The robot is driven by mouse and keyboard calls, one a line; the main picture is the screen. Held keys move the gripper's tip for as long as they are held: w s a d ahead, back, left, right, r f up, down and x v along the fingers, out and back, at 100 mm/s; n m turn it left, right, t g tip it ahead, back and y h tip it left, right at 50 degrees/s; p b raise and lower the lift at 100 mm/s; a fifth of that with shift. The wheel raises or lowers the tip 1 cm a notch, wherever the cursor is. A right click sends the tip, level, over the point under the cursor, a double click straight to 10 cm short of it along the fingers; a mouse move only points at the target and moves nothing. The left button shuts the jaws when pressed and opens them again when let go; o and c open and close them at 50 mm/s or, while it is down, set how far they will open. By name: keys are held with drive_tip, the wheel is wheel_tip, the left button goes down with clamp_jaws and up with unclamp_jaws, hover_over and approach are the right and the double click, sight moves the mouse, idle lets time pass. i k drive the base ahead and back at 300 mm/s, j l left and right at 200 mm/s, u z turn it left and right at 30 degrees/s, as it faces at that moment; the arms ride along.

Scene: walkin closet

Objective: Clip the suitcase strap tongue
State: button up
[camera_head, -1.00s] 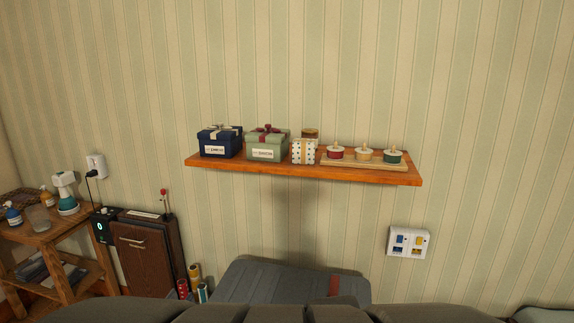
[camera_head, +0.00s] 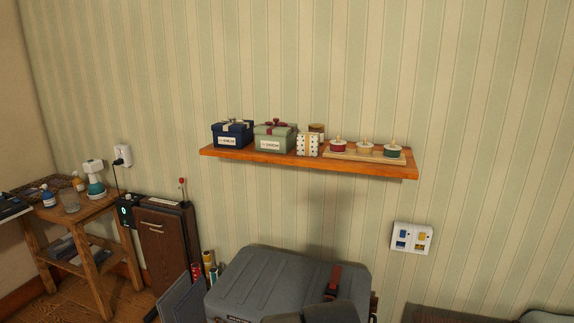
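A grey suitcase (camera_head: 270,277) lies at the bottom middle of the head view, below the wall shelf. A dark red strap (camera_head: 333,283) crosses its top near the right end, with a dark part that may be the buckle or tongue; it is too small to tell. Dark grey shapes at the bottom edge cover part of the suitcase's front and the strap's lower end. My gripper's fingers do not show in this view.
A wooden shelf (camera_head: 303,163) with gift boxes and small pots hangs on the striped wall. A white switch panel (camera_head: 411,238) is at right. A wooden side table (camera_head: 87,222) and a brown cabinet (camera_head: 167,240) stand at left. A flat grey panel (camera_head: 181,301) leans beside the suitcase.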

sight(329, 300)
drive_tip(key=k+j, duration=0.25)
drive_tip(key=i+l+u, duration=0.1)
drive_tip(key=i, duration=0.25)
drive_tip(key=i+l, duration=0.15)
drive_tip(key=i, duration=0.25)
drive_tip(key=i+l+u, duration=0.15)
drive_tip(key=i, duration=0.2)
